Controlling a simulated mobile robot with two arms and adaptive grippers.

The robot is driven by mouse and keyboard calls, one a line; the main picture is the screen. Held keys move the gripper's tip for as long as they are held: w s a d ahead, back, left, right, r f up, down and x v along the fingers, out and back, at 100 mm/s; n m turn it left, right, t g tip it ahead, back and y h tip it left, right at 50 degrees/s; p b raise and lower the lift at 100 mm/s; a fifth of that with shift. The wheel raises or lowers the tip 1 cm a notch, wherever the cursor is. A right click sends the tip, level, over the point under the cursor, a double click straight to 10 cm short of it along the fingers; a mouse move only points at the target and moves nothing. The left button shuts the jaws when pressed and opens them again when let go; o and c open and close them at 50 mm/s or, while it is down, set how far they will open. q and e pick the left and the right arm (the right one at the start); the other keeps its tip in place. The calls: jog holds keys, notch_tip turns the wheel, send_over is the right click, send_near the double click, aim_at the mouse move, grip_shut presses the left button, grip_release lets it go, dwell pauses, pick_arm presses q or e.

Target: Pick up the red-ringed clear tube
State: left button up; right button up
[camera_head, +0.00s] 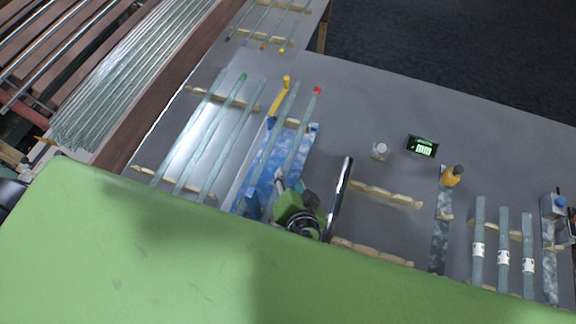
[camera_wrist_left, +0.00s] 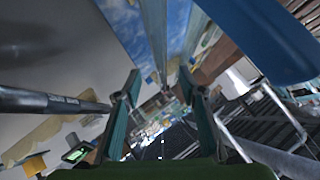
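The red-ringed clear tube (camera_head: 304,125) lies on the blue-patterned mat area in the head view, with its red ring (camera_head: 318,90) at the far end. Its near end is hidden by my left gripper. My left gripper (camera_head: 284,182) is over the near part of the mat, close to this tube. In the left wrist view my left gripper (camera_wrist_left: 160,80) has its two teal fingers apart. A clear tube (camera_wrist_left: 154,35) runs toward the gap between them; its ring is not visible there. I cannot tell whether the fingers touch it. My right gripper is not in view.
Several tubes, one green-ended (camera_head: 220,115), lie farther left. A small display (camera_head: 422,146) and wooden racks (camera_head: 385,194) are right. The back-right table is clear.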

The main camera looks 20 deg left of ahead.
aim_at(287, 172)
pick_arm(q)
jog(key=shift+w+a+f, duration=0.1)
jog(key=shift+w+f, duration=0.15)
jog(key=shift+w, duration=0.1)
jog(key=shift+b+x, duration=0.75)
jog(key=shift+x, duration=0.1)
jog(key=b+x, duration=0.2)
jog(key=x, duration=0.1)
jog(key=shift+s+f, duration=0.1)
jog(key=shift+f, duration=0.05)
jog(key=shift+w+a, duration=0.1)
jog(key=shift+w, duration=0.1)
jog(key=shift+c, duration=0.7)
grip_shut()
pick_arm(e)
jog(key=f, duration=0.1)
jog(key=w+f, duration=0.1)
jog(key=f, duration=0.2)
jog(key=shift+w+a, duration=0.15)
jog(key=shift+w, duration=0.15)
